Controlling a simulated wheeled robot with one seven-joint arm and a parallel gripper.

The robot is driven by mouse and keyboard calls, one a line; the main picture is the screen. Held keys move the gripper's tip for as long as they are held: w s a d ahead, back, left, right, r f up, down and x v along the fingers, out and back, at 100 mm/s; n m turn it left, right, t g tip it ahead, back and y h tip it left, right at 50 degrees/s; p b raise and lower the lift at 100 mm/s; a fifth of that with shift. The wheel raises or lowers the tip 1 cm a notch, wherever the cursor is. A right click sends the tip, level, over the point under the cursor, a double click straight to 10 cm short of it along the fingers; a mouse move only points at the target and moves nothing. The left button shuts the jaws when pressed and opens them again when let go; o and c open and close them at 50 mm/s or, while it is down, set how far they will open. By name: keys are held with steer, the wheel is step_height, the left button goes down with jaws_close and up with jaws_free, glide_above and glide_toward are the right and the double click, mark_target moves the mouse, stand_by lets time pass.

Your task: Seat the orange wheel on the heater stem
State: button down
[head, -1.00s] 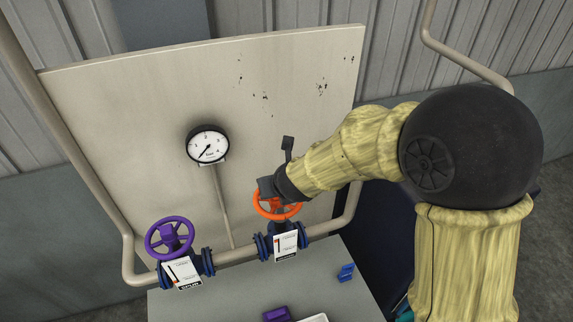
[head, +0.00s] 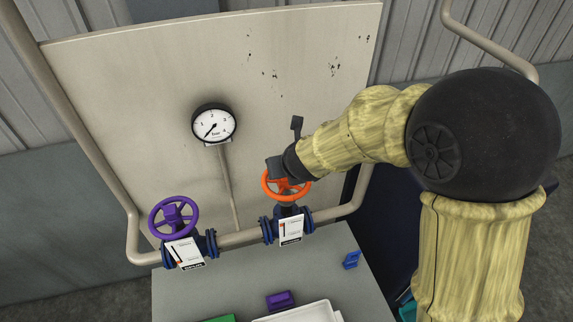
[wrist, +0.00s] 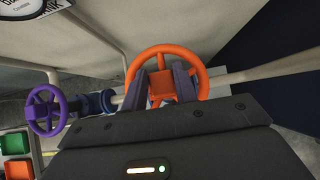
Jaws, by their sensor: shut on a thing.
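The orange wheel (head: 270,192) is at the top of the right-hand valve on the pipe, above its white tag (head: 291,230). My gripper (wrist: 161,86) is shut on the wheel's square hub, with one finger on each side of it in the wrist view, where the orange rim (wrist: 203,78) rings the fingers. The right-hand valve body (head: 268,230), with blue flanges, is below the wheel. The stem is hidden by the wheel and my gripper, so I cannot tell whether the wheel is fully down on it.
A purple wheel (head: 153,218) is on the left-hand valve. A pressure gauge (head: 213,123) is on the panel behind. On the grey bench (head: 215,290) are a purple block (head: 281,300), a blue block (head: 351,260), a green piece (head: 222,318) and a white tray (head: 300,313).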

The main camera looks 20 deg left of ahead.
steer(key=shift+f+b, duration=0.85)
steer(key=shift+f, duration=0.25)
steer(key=shift+f+b, duration=0.2)
steer(key=shift+b, duration=0.1)
stand_by(0.4)
steer(key=shift+f+b, duration=0.5)
steer(key=shift+b, duration=0.05)
steer(key=shift+f, duration=0.1)
steer(key=shift+f+b, duration=0.5)
steer(key=shift+b, duration=0.15)
steer(key=c, duration=1)
jaws_free()
